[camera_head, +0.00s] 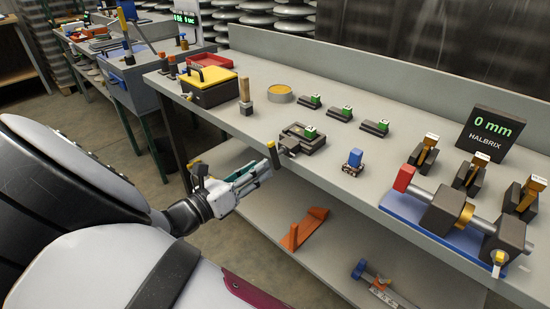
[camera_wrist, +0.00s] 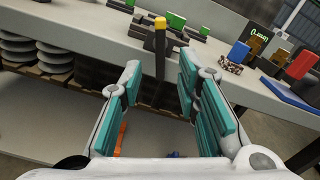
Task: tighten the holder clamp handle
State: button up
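The holder (camera_head: 305,144) is a dark block with a green-topped piece, at the front edge of the bench. Its clamp handle (camera_head: 272,155) is a black bar with a yellow end, standing out at the holder's left front. In the wrist view the handle (camera_wrist: 160,55) hangs nearly upright, with the yellow end on top. My gripper (camera_head: 262,172) is just in front of the bench edge, near the handle. In the wrist view its teal-padded fingers (camera_wrist: 160,80) are wide apart, with the handle showing between and beyond them. Contact is not visible.
Several small green-topped blocks (camera_head: 340,113) stand behind the holder. A blue-topped part (camera_head: 354,160) and a blue-based fixture (camera_head: 430,225) are to the right. A display (camera_head: 490,130) reads 0 mm. An orange bracket (camera_head: 305,228) lies on the lower shelf.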

aim_at(272, 159)
jog(key=b+x, duration=0.1)
jog(key=x, duration=0.6)
jog(key=shift+c, duration=0.6)
grip_shut()
